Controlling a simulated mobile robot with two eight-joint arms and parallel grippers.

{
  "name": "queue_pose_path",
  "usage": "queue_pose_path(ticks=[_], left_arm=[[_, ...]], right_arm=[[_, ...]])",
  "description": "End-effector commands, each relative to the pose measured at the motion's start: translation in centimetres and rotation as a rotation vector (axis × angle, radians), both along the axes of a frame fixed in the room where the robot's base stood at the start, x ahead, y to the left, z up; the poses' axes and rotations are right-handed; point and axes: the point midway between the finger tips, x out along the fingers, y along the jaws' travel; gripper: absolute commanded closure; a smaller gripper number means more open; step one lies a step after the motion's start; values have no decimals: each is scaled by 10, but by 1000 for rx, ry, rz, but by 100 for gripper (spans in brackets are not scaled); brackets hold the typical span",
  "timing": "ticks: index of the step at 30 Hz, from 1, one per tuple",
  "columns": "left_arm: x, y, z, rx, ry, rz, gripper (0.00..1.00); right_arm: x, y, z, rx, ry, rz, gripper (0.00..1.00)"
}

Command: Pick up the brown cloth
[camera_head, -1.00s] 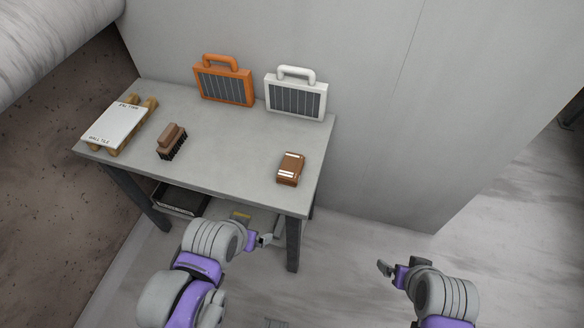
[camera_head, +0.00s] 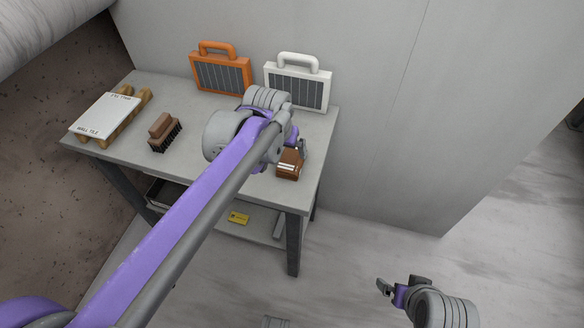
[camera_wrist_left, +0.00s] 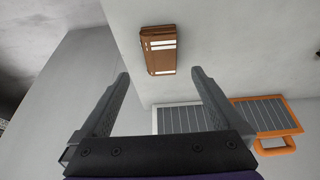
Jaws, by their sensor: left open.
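The brown cloth (camera_head: 289,166) is a small folded bundle with white stripes, lying near the right end of the grey table. In the left wrist view the brown cloth (camera_wrist_left: 159,51) lies ahead of the fingertips, between their lines and apart from them. My left gripper (camera_head: 298,148) is above the table at the cloth, and my arm hides part of it in the head view. In the left wrist view my left gripper (camera_wrist_left: 160,75) is open and empty. My right gripper (camera_head: 402,285) is low at the right, away from the table; its jaw opening is unclear.
On the table (camera_head: 190,165) stand an orange case (camera_head: 220,73) and a white case (camera_head: 297,82) along the wall. A brush (camera_head: 164,132) and a white slab on a wooden pallet (camera_head: 106,115) are at the left. A lower shelf holds a yellow item (camera_head: 238,218).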

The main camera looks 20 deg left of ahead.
Motion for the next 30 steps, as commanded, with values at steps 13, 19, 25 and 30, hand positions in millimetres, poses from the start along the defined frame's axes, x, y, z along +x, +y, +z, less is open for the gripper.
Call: queue_pose_path(ticks=[13,19,25,30], left_arm=[[41,-5,-46,0,7,-3,0],[46,-5,-60,0,6,-3,0],[51,-1,-88,0,6,-3,0],[58,-1,-106,-1,6,-4,0]], right_arm=[[-1,0,-15,0,5,0,0],[-1,0,-17,0,5,0,0],[-2,0,-23,0,7,0,0],[-2,0,-25,0,8,0,0]])
